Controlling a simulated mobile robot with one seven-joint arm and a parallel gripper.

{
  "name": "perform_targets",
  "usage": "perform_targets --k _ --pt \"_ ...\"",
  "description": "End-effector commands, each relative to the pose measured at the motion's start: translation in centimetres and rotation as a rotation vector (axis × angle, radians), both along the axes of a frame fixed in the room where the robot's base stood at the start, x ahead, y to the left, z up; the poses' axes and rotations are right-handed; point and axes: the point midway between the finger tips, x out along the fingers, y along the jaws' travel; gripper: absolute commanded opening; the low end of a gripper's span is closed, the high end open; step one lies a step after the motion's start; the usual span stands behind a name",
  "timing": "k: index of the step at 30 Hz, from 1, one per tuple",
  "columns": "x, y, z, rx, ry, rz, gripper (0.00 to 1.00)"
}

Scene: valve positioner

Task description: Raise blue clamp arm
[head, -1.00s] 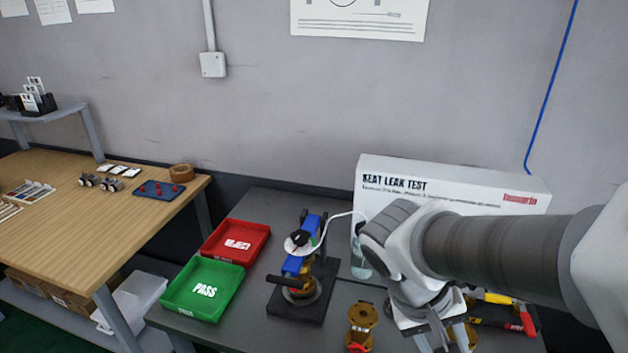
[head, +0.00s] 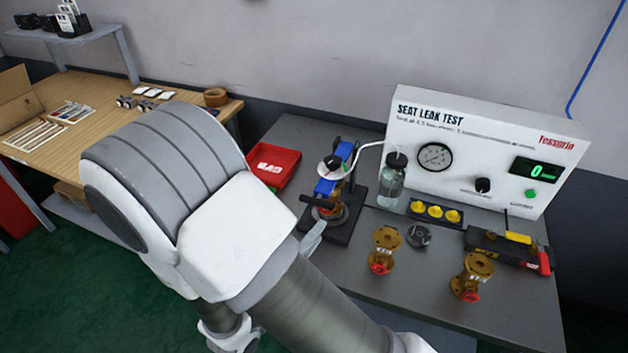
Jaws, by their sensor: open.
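The blue clamp arm (head: 325,187) is on the black test fixture (head: 348,232) at mid-table. It lies across the top of a brass valve (head: 331,211) and looks lowered. A black handle (head: 313,201) sticks out to the left at its front. A white round cap with a dark centre (head: 331,165) sits over the blue parts, with a white hose leading from it. Only a pale grey finger of my gripper (head: 314,236) shows, just below and in front of the handle, apparently clear of the clamp. The rest of the gripper is hidden behind my arm.
The seat leak test box (head: 480,150) stands behind, reading 0. A glass bottle (head: 391,182) is right of the fixture. Two brass valves (head: 385,248) (head: 470,278) stand at the front right. A red tray (head: 272,166) is left; my arm hides the area before it.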

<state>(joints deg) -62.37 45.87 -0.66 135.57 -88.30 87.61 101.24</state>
Motion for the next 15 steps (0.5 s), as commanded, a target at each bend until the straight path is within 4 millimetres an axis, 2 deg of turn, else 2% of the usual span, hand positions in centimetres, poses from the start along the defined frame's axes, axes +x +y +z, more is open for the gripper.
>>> perform_targets --k 3,6,11,15 --pt "-0.4 2.4 -1.5 -0.001 -0.027 0.116 0.45" --pt "-0.6 3.3 -2.1 0.005 -0.038 0.163 0.45" --pt "0.3 3.2 -2.1 0.01 -0.043 0.174 0.45" --pt "2.5 2.3 -2.0 0.008 -0.043 0.171 0.45"
